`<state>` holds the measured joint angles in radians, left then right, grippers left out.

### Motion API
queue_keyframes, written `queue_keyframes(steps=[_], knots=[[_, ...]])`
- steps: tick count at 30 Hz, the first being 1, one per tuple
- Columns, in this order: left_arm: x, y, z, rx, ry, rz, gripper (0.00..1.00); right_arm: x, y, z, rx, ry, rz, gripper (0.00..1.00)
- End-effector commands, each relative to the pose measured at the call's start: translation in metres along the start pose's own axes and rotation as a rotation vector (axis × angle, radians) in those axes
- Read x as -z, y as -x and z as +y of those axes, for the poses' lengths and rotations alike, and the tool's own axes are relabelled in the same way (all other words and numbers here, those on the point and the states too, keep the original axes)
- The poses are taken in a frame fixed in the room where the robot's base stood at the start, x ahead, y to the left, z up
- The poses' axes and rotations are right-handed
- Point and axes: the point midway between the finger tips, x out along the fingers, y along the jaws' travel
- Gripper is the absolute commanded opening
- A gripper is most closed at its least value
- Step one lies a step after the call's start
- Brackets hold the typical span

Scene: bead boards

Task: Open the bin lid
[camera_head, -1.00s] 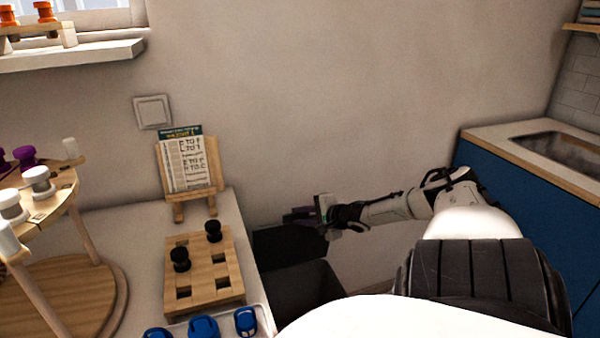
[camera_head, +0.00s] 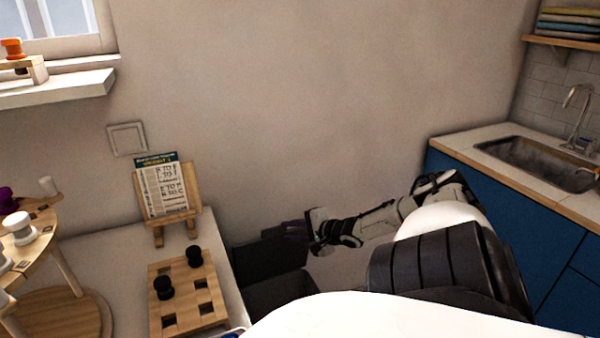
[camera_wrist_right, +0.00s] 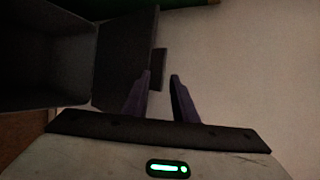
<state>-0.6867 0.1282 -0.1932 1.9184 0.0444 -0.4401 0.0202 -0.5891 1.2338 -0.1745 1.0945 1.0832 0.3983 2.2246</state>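The dark grey bin (camera_head: 285,292) stands on the floor beside the white table. Its dark lid (camera_head: 262,256) is tilted up on the wall side. In the right wrist view the bin (camera_wrist_right: 45,60) shows its hollow inside at left, and the lid (camera_wrist_right: 122,60) stands up beside it. A small dark tab (camera_wrist_right: 158,62) is on the lid's edge. My right gripper (camera_head: 296,229) is at the lid's upper right edge. Its purple fingers (camera_wrist_right: 162,84) are apart, with the tab at or just beyond the fingertips; contact cannot be told. My left gripper is not in view.
The white table (camera_head: 222,262) holds a wooden peg board (camera_head: 187,290) with black beads and a card on an easel (camera_head: 162,190). A blue counter (camera_head: 500,215) with a sink stands right. The wall is close behind the bin.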

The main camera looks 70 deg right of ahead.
Motion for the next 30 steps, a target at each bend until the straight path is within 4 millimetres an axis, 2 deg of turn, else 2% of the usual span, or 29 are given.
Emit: queue_keyframes(steps=[1, 3, 9, 30], knots=[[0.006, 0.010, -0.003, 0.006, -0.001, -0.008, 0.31, -0.001, 0.013, -0.004, -0.005, -0.001, 0.002, 0.25], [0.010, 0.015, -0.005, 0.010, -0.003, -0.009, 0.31, -0.001, 0.023, -0.004, -0.003, 0.000, 0.001, 0.25], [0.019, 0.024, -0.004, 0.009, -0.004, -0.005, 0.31, 0.000, 0.041, -0.002, 0.000, 0.000, 0.000, 0.25], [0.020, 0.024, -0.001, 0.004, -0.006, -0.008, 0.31, 0.000, 0.044, -0.001, 0.002, 0.001, 0.000, 0.25]])
